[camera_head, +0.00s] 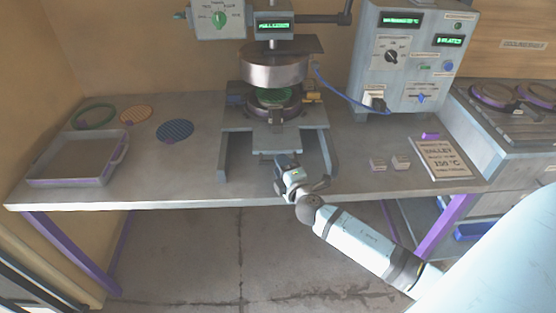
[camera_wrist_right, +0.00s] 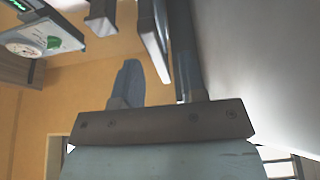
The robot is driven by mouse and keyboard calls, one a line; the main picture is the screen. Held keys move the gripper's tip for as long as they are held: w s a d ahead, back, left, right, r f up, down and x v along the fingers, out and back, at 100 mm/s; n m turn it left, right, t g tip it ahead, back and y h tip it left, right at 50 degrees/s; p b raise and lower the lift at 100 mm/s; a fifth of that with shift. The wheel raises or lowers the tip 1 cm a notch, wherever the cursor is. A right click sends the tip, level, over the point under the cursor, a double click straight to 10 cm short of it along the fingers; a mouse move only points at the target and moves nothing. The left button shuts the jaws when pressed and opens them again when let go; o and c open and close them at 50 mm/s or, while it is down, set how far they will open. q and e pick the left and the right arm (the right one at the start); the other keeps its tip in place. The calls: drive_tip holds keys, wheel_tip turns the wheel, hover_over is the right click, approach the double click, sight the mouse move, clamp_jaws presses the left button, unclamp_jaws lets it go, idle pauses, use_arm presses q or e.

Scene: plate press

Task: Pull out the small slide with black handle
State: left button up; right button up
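The press (camera_head: 273,70) stands at the back middle of the table, with a round upper plate above a green patterned disc (camera_head: 274,97). A flat grey slide (camera_head: 277,138) sticks out of its front between two grey side rails. My right gripper (camera_head: 284,161) is at the slide's front edge, by the table's front edge. It hides that area, and I cannot clearly make out the black handle. In the right wrist view my gripper's fingers (camera_wrist_right: 158,80) are apart, with a narrow grey part (camera_wrist_right: 152,40) near the gap; contact is unclear. My left gripper is not in view.
A grey tray (camera_head: 35,181) and several round patterned pieces (camera_head: 174,130) lie at left. A control box (camera_head: 403,55) with a blue cable stands at right. Small blocks (camera_head: 400,161) and a sign (camera_head: 440,159) lie front right. The table left of the press is partly clear.

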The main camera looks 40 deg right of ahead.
drive_tip(key=shift+w+d, duration=0.15)
drive_tip(key=shift+w, duration=1.05)
clamp_jaws()
drive_tip(key=shift+s, duration=0.1)
